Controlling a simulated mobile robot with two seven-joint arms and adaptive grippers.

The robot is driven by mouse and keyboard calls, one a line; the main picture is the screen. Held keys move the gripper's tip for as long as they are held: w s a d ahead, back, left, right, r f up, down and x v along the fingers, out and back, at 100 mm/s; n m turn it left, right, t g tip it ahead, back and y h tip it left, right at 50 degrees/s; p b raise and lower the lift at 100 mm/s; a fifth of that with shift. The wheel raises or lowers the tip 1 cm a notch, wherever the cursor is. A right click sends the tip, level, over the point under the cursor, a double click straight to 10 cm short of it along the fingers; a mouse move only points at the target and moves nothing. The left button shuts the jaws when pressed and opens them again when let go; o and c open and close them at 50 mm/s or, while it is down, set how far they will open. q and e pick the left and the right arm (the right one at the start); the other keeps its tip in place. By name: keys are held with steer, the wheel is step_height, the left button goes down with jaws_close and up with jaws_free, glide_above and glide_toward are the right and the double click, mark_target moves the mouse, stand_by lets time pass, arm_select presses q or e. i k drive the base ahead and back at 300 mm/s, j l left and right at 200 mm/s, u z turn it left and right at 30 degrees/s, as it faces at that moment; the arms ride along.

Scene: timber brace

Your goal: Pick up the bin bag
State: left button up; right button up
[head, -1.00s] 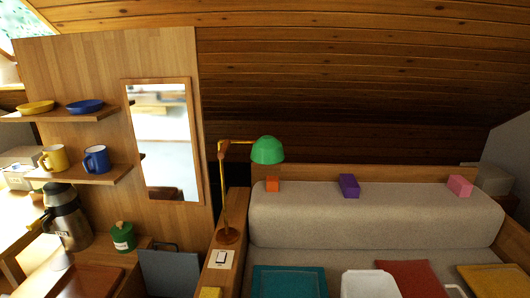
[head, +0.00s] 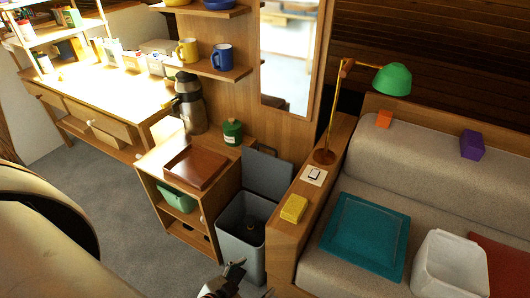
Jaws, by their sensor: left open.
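A grey bin (head: 229,238) stands on the floor between the small wooden cabinet and the sofa's wooden side, with its lid (head: 266,170) raised. Inside it is a dark, rounded thing (head: 253,226), which may be the bin bag; its shape is hard to make out. My left gripper (head: 243,280) shows at the bottom edge, open, just in front of the bin and apart from the dark thing. Part of it is cut off by the frame. My right gripper is not in view.
The cabinet (head: 183,223) left of the bin carries a brown tray (head: 195,167), a green pot (head: 232,132) and a flask (head: 189,105). A yellow block (head: 293,208) and a lamp (head: 325,157) stand on the ledge at right. Grey floor (head: 125,205) is open at left.

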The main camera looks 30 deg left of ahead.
mark_target(251, 231)
steer(key=j+u, duration=0.15)
steer(key=u, duration=0.8)
